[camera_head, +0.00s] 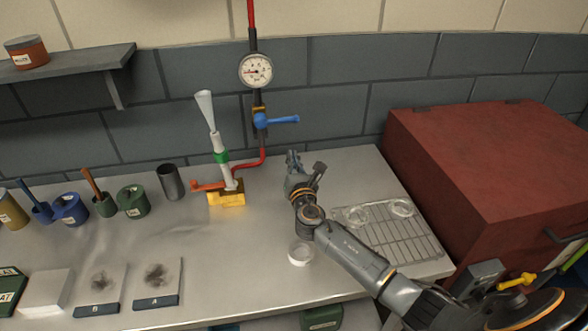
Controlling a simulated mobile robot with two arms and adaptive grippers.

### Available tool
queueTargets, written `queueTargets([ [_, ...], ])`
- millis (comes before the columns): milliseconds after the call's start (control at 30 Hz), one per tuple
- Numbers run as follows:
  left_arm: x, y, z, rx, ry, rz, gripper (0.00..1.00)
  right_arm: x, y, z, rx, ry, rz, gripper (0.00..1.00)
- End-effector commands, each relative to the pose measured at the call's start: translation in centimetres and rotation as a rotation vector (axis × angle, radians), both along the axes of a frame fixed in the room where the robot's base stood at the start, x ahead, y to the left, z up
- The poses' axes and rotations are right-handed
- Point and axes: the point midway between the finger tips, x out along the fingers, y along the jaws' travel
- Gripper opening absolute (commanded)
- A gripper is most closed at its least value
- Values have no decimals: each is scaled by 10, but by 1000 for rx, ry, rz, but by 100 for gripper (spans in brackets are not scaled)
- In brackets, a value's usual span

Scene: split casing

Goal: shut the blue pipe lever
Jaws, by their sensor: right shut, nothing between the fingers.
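The blue pipe lever (281,120) is on the dark vertical pipe below the round gauge. Its handle points to the right, roughly level and across the pipe. My right gripper (292,158) is below the lever's handle, in front of the tiled wall and over the back of the table. It is shut and empty, and it looks apart from the lever. My left gripper is not in the picture.
A pressure gauge (256,70) sits above the lever. A burner (220,155) on a yellow base (226,198) stands left of my right gripper, joined by a red pipe. A wire rack (396,245) with glass dishes and a big red box (490,160) are to the right.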

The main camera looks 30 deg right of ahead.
Motion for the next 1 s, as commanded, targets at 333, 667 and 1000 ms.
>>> queueTargets([
  [333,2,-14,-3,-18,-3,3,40,-33,10,-2,1,1,0,0],
  [667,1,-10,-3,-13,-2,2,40,-34,10,-2,1,0,1,0],
  [1000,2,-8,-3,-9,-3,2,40,-34,11,-2,2,0,1,0],
])
